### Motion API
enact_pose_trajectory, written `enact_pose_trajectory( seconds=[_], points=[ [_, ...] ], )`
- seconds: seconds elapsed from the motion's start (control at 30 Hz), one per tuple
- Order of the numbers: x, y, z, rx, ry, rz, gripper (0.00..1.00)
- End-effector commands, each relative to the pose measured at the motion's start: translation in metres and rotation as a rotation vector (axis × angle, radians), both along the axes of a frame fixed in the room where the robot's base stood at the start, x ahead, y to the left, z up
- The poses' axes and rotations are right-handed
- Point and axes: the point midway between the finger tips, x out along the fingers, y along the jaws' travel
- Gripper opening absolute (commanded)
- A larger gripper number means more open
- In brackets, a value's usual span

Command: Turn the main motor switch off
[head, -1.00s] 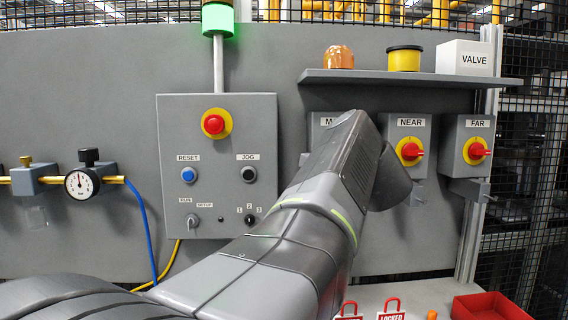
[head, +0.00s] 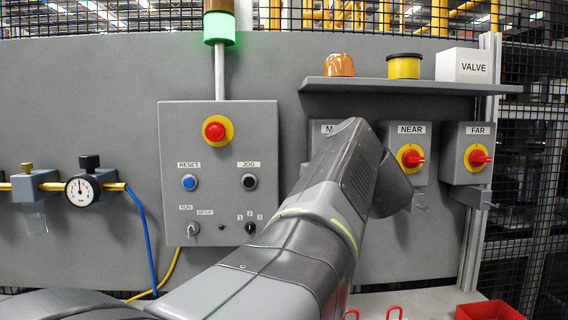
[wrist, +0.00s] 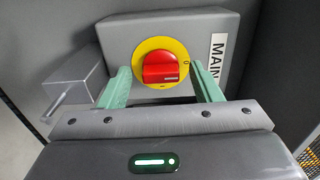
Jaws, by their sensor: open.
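The main motor switch is a grey box with a red knob (wrist: 165,68) on a yellow disc (wrist: 163,46), and a "MAIN" label (wrist: 216,60) stands at its right in the wrist view. My gripper (wrist: 165,86) is open, its two green fingers on either side of the knob with visible gaps. I cannot tell how deep the fingertips reach. In the head view my arm hides the knob, and only the top of the main box (head: 322,128) shows.
To the right are the NEAR switch (head: 411,158) and the FAR switch (head: 478,158), both with red knobs. A shelf (head: 400,85) overhangs the switches. A control panel (head: 205,135) with a red button is at left. A grey hasp (wrist: 72,82) sits beside the main box.

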Motion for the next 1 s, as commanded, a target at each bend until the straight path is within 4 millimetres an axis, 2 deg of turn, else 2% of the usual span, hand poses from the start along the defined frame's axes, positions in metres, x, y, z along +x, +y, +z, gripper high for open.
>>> enact_pose_trajectory(
  seconds=[0.17,0.6,1.0],
  points=[
    [-0.011,-0.001,0.0,-0.001,-0.002,-0.002,0.58],
    [-0.086,-0.004,-0.001,-0.002,-0.003,-0.006,0.58],
    [-0.128,-0.005,0.0,0.001,0.0,-0.004,0.58]
  ],
)
